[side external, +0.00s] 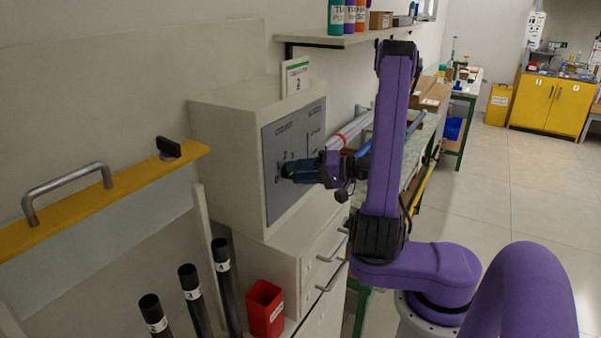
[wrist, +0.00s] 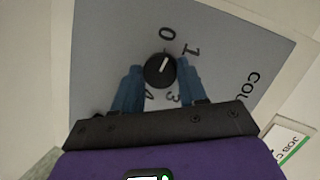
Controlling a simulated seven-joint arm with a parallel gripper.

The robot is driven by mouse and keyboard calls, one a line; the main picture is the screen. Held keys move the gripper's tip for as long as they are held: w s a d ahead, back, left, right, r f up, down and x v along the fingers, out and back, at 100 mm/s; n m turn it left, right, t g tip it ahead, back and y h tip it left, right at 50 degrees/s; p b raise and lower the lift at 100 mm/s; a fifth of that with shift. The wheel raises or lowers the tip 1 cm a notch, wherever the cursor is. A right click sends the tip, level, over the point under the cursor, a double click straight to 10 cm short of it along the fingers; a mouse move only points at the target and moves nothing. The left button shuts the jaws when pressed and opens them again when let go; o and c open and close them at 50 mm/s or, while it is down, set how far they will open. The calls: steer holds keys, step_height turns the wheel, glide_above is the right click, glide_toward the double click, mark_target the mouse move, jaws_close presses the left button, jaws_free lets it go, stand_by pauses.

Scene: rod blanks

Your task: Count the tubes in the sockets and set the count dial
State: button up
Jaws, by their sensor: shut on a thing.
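The count dial's black knob (wrist: 158,72) sits on a grey panel (wrist: 105,45) marked with numbers. In the side external view my gripper (side external: 287,170) is at the panel (side external: 306,128) and hides the knob. Several black upright tubes with white number labels show at lower left: one (side external: 153,313), another (side external: 190,295) and a third (side external: 223,270). Their tops look dark and open; I cannot tell what is inside.
The panel is on a grey box (side external: 225,135) with a card reading 2 (side external: 296,76) on top. A red bin (side external: 264,308) stands beside the tubes. A yellow rail (side external: 100,200) with a metal handle crosses the left. A shelf (side external: 345,39) hangs above.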

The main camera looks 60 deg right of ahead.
steer(key=m+t+h, duration=0.1)
steer(key=m+t, duration=0.1)
steer(key=m, duration=0.7)
steer(key=m+t+h, duration=0.2)
steer(key=m, duration=0.8)
steer(key=f+m+t+h, duration=0.1)
steer(key=m+t, duration=0.1)
steer(key=m, duration=0.8)
steer(key=shift+a+t, duration=0.25)
steer(key=shift+t, duration=0.15)
steer(key=shift+m, duration=0.3)
steer(key=o, duration=1.1)
steer(key=shift+c, duration=0.2)
steer(key=shift+s+d+h, duration=0.1)
steer(key=shift+h, duration=0.3)
